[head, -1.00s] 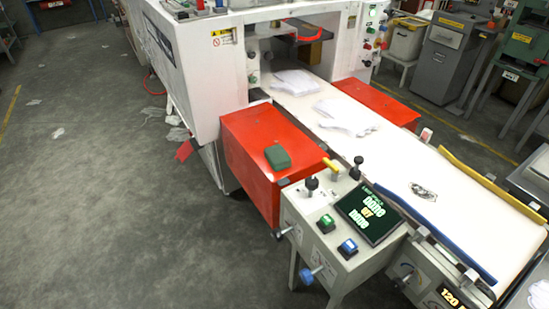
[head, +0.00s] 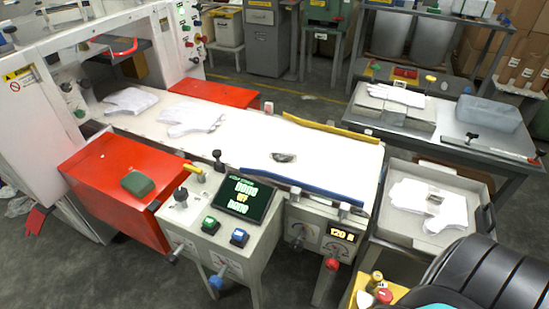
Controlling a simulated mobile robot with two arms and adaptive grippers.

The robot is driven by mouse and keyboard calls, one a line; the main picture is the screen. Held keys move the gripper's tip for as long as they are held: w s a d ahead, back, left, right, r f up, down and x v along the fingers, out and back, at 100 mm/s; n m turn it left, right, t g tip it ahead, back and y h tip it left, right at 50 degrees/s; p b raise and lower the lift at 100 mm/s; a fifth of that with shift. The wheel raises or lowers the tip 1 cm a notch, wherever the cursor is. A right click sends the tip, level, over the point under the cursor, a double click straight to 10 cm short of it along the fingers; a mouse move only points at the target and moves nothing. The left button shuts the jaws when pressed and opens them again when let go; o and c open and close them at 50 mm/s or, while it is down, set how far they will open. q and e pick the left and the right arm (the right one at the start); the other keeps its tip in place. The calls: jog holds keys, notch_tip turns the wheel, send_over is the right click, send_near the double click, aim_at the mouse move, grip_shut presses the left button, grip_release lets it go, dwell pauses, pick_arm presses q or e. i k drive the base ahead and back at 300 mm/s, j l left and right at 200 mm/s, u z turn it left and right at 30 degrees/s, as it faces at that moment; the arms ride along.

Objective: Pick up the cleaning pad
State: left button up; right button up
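A dark green block-shaped pad (head: 138,184), which looks like the cleaning pad, lies flat on top of the red box (head: 112,196) at the left side of the machine. It is near the box's front right part, just left of the control panel. Nothing touches it from above and it is fully visible. Neither of my grippers shows in the head view.
A control panel with a screen (head: 246,201) and levers stands right of the red box. A white conveyor (head: 245,140) carries white film gloves (head: 190,117). A tray (head: 400,235) and a grey table (head: 463,133) stand at right. Floor shows at lower left.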

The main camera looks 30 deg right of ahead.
aim_at(140, 184)
jog(key=z, duration=0.45)
jog(key=i+j+z, duration=0.15)
jog(key=j+z, duration=0.2)
jog(key=i+j+z, duration=0.1)
jog(key=j+z, duration=0.15)
jog(key=z, duration=0.15)
jog(key=i+j+z, duration=0.1)
jog(key=j+z, duration=0.5)
jog(key=j, duration=1.3)
jog(key=j+z, duration=0.2)
jog(key=j, duration=1.35)
